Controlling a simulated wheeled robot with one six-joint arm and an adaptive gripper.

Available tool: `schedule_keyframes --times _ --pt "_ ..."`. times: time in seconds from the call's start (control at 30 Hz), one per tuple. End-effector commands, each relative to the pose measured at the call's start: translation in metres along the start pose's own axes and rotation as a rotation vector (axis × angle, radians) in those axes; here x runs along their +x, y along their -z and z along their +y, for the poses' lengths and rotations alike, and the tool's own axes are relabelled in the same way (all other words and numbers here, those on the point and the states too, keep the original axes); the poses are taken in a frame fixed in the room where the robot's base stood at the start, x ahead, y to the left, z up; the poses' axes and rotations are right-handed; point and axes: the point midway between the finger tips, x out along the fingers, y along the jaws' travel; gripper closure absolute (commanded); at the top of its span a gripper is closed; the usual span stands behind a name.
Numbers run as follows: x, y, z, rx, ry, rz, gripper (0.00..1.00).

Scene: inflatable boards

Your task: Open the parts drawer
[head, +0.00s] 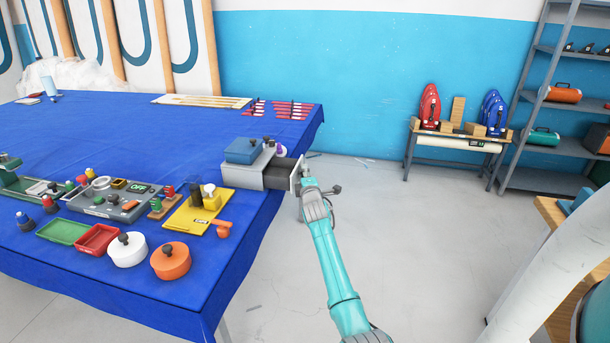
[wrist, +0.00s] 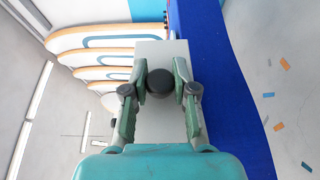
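The parts drawer unit is a grey cabinet (head: 253,168) at the right edge of the blue table in the head view. Its dark drawer box (head: 279,181) sticks out to the right, partly open, past the table edge. The pale drawer front (head: 295,176) faces my gripper (head: 306,176). In the wrist view the drawer front (wrist: 160,50) fills the middle, with a round black knob (wrist: 160,82) on it. My gripper (wrist: 160,78) has its two green fingers on either side of the knob, closed on it. The drawer's inside is hidden.
A blue box (head: 242,150) sits on top of the cabinet. The blue-covered table (head: 120,260) carries a yellow tray (head: 190,222), a white lidded pot (head: 127,251) and an orange one (head: 170,263). A bench with irons (head: 455,140) stands by the wall.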

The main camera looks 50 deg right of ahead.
Motion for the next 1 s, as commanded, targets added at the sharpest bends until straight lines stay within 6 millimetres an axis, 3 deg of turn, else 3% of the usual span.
schedule_keyframes --times 0.03,0.1,0.13,0.57,1.0 --pt "0.0 0.0 -0.001 0.0 0.002 0.0 0.68" --pt "0.0 0.0 -0.001 0.0 0.002 0.0 0.51" --pt "0.0 0.0 -0.001 0.0 0.002 0.0 0.48" --pt "-0.007 0.0 -0.001 0.001 0.001 0.0 0.48" --pt "-0.08 -0.001 -0.002 0.0 0.001 0.0 0.48"
